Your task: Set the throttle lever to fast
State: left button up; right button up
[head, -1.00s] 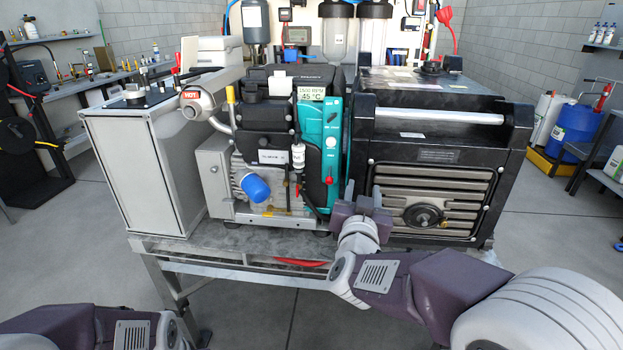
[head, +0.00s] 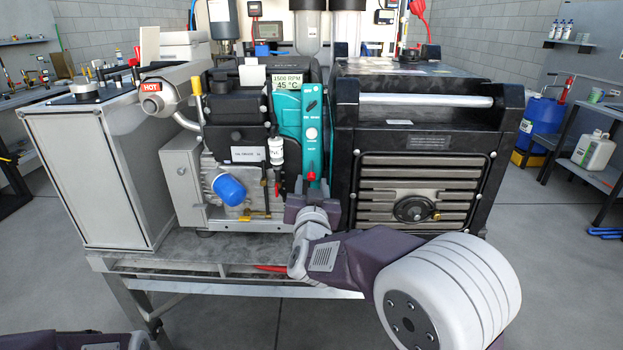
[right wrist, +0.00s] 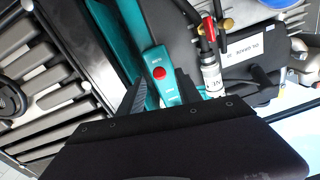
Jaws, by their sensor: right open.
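The throttle lever with its red knob (head: 311,176) sits low on the teal panel (head: 313,110) at the front of the engine. Its red knob also shows in the right wrist view (right wrist: 159,73), on the panel's end. The panel's small lettering is too small to read. My right gripper (head: 311,190) is open, just below and in front of the red knob. In the right wrist view its two dark fingers (right wrist: 160,88) stand apart, one on each side of the knob's line. I cannot tell whether they touch the lever. My left gripper is out of view.
A white-labelled valve with a red handle (head: 277,158) and a blue filter (head: 229,187) stand left of the lever. The black ribbed housing (head: 425,190) stands close on the right. The bench front edge lies below.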

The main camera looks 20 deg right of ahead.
aim_at(312, 179)
jog(key=shift+x, duration=1.5)
grip_shut()
jog(key=shift+r+p, duration=0.2)
jog(key=shift+p, duration=0.35)
jog(key=r+g+p, duration=0.1)
jog(key=p, duration=0.5)
jog(key=r+g+p, duration=0.2)
jog(key=p, duration=0.5)
jog(key=r+g+y+p, duration=0.1)
jog(key=p, duration=0.5)
jog(key=shift+s+r+g, duration=0.15)
jog(key=shift+s+g, duration=0.1)
jog(key=shift+g, duration=0.05)
jog(key=g+p, duration=0.2)
jog(key=p, duration=0.9)
jog(key=r+g+y+p, duration=0.1)
jog(key=g+p, duration=0.1)
jog(key=p, duration=0.9)
jog(key=w+r+g+p, duration=0.1)
jog(key=g+p, duration=0.1)
jog(key=p, duration=0.9)
jog(key=shift+d+r+y, duration=0.1)
jog(key=shift+d+y, duration=0.05)
jog(key=shift+y, duration=0.25)
jog(key=shift+w+f+p, duration=0.1)
jog(key=shift+f+p, duration=0.15)
jog(key=shift+p, duration=0.4)
grip_release()
